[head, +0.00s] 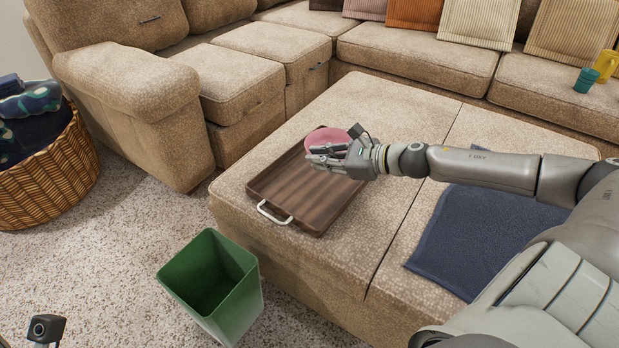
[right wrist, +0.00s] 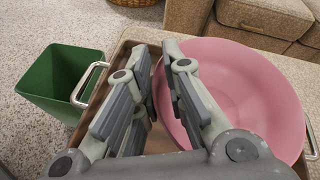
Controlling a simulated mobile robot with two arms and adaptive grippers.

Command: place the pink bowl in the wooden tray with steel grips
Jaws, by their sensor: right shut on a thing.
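The pink bowl (head: 328,137) is at the far end of the wooden tray, over it; I cannot tell whether it touches the tray floor. My right gripper (head: 318,156) is shut on the bowl's near rim. In the right wrist view the bowl (right wrist: 240,80) fills the right side, with its rim between the fingers of the right gripper (right wrist: 157,58). The wooden tray (head: 300,196) with steel grips lies on the beige ottoman; its near floor is bare. My left gripper is not in view.
The ottoman (head: 376,105) also bears a dark blue cloth (head: 478,238) to the right. A green bin (head: 212,280) stands on the carpet in front. A sofa surrounds the back, with cushions, a teal cup (head: 585,80) and a yellow mug (head: 606,65). A wicker basket (head: 50,180) is at left.

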